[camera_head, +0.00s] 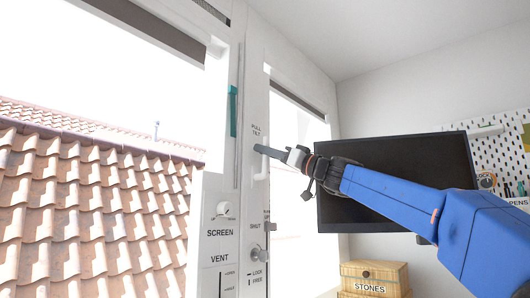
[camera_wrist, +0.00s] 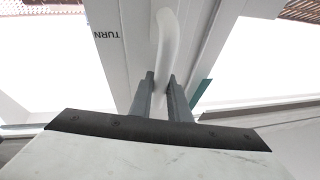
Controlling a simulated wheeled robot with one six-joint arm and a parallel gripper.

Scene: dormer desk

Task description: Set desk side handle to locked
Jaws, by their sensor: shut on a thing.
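A white handle (camera_head: 263,165) stands roughly upright on the white window frame in the head view, between the labels PULL TILT above and SHUT below. It also shows in the wrist view (camera_wrist: 176,35), curving down between my fingers beside an upside-down TURN label. My gripper (camera_head: 270,150) reaches in from the right and is shut on this handle; its fingers (camera_wrist: 160,88) lie on either side of it. The gripped part is partly hidden by the fingers. Below is a round metal knob (camera_head: 257,253), with LOCK and FREE marks under it.
A SCREEN dial (camera_head: 223,210) and a VENT scale sit on the left frame post. A teal strip (camera_head: 233,111) is on the frame above. A dark monitor (camera_head: 400,165) stands behind my arm, with a wooden STONES box (camera_head: 374,274) below it. Tiled roofs lie outside.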

